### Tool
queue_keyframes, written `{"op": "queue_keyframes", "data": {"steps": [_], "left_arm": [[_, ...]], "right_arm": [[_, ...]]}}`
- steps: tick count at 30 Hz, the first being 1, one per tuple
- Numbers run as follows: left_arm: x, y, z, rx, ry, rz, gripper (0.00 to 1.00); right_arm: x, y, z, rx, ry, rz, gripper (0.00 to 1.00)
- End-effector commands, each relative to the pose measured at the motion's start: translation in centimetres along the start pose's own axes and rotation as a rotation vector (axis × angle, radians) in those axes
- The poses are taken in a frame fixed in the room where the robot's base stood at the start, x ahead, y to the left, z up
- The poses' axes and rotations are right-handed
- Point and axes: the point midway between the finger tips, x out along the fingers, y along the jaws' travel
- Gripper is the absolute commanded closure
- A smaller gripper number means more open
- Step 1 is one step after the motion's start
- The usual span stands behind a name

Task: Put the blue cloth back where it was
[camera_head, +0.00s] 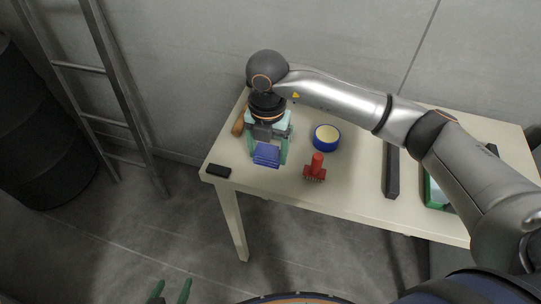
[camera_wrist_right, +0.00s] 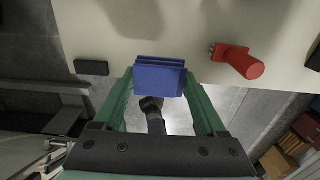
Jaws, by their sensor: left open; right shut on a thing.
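The blue cloth (camera_head: 266,156) is a small folded stack. It shows over the left part of the table (camera_head: 350,190), near the front edge. My right gripper (camera_head: 269,154) points down and is shut on the cloth. In the right wrist view the cloth (camera_wrist_right: 160,77) sits between the green fingertips (camera_wrist_right: 160,80). I cannot tell whether the cloth touches the tabletop. My left gripper (camera_head: 171,291) is open and empty at the bottom edge of the head view, in front of the table; only its fingertips show.
A red-handled tool (camera_head: 316,170) and a blue-rimmed round container (camera_head: 327,137) stand right of the cloth. A black block (camera_head: 218,171) lies at the left front corner. A brown object (camera_head: 238,127) lies behind it. A dark bar (camera_head: 392,172) and green-edged tray (camera_head: 432,194) are further right.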

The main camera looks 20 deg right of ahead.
Motion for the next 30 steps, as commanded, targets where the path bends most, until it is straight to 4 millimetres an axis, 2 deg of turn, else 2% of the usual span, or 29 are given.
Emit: {"op": "queue_keyframes", "data": {"steps": [3, 11, 17, 28, 29, 30], "left_arm": [[-0.1, 0.0, -0.1, 0.000, 0.000, 0.000, 0.27], [-0.2, 0.0, -0.2, 0.000, 0.000, 0.000, 0.27], [-0.2, 0.0, -0.3, 0.000, 0.000, 0.000, 0.27], [0.0, 0.0, 0.0, 0.000, 0.000, 0.000, 0.27], [0.0, 0.0, 0.0, 0.000, 0.000, 0.000, 0.27], [-0.1, 0.0, -0.1, 0.000, 0.000, 0.000, 0.27]], "right_arm": [[1.5, 0.1, 1.3, 0.001, 0.000, 0.000, 0.78], [3.1, 0.1, 2.5, 0.000, 0.000, -0.001, 0.78], [5.8, 0.2, 2.4, -0.001, 0.000, 0.001, 0.78], [6.4, 0.2, 2.4, -0.001, -0.001, 0.002, 0.78], [6.3, 0.2, 2.4, -0.001, -0.001, 0.002, 0.24], [6.2, 0.2, 2.4, -0.001, -0.001, 0.002, 0.20]]}}
